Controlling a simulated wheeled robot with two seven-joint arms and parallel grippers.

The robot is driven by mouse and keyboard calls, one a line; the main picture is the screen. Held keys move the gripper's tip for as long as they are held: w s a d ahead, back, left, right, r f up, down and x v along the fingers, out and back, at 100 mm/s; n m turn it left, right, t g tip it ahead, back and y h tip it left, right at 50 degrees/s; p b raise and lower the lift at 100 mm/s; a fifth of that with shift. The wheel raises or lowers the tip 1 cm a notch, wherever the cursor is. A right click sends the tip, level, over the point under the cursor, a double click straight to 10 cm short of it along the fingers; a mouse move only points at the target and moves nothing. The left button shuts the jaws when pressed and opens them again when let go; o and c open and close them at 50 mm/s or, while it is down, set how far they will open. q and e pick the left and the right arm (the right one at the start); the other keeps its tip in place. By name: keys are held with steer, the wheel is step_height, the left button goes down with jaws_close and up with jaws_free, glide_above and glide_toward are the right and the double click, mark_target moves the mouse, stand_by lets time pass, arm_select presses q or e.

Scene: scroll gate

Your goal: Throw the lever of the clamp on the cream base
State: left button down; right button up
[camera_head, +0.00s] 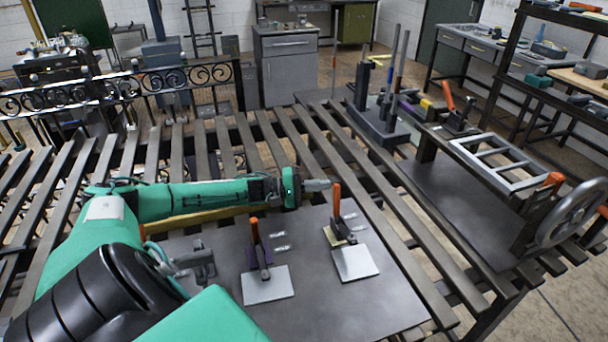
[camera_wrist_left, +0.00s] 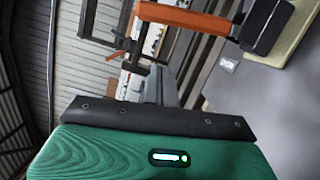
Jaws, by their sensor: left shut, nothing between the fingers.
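The clamp on the cream base (camera_head: 331,236) stands on the dark plate, with its orange lever (camera_head: 337,199) upright. In the left wrist view the orange lever (camera_wrist_left: 185,19) runs across the top to the black clamp body (camera_wrist_left: 263,25), with the cream base (camera_wrist_left: 300,42) at the upper right. My left gripper (camera_head: 322,185) is shut and empty. Its tip is close beside the upper part of the lever, on its left; I cannot tell whether they touch. My right gripper is not in view.
A clamp with an orange lever (camera_head: 254,231) on a purple base stands to the left, and a grey clamp (camera_head: 201,262) further left. Pale plates (camera_head: 355,262) lie in front. A handwheel (camera_head: 572,213) and frame stand at the right. The front right of the dark plate is clear.

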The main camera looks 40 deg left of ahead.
mark_target(335, 196)
arm_select(q)
steer(key=d, duration=0.1)
steer(key=s+d+p, duration=0.1)
steer(key=s+d, duration=0.1)
steer(key=shift+d+r+p, duration=0.2)
steer(key=shift+r+p, duration=0.1)
steer(key=d+m+p, duration=0.1)
steer(key=s+r+m+p, duration=0.1)
steer(key=p, duration=0.1)
steer(key=d+m+p, duration=0.1)
steer(key=shift+s+d+r+m+g+p, duration=0.25)
steer(key=shift+d+m+g+p, duration=0.05)
steer(key=shift+d+m+p, duration=0.1)
steer(key=shift+s+d+f, duration=0.15)
steer(key=shift+s+d, duration=0.1)
steer(key=shift+d, duration=0.25)
steer(key=shift+a, duration=0.1)
